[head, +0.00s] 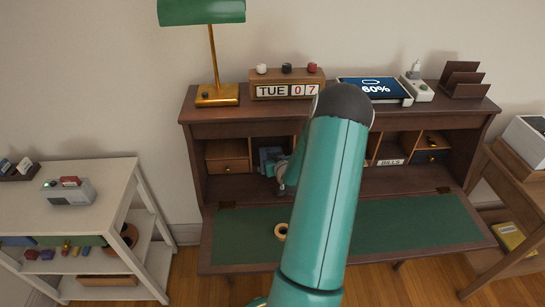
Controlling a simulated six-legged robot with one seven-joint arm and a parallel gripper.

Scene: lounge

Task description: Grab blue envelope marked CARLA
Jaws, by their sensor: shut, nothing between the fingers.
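No blue envelope and no CARLA marking can be made out in the head view. My gripper (268,162) shows small and dark at the left-middle pigeonholes of the wooden desk (230,190), beside the small drawer at the left. It seems shut, with nothing seen held in it; its fingertips are hard to make out. My teal arm rises in front of the desk and hides the middle pigeonholes and part of the writing surface. A BILLS label (390,162) shows to the right of the arm.
A white shelf (90,208) is left; a wooden table (515,180) is right.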

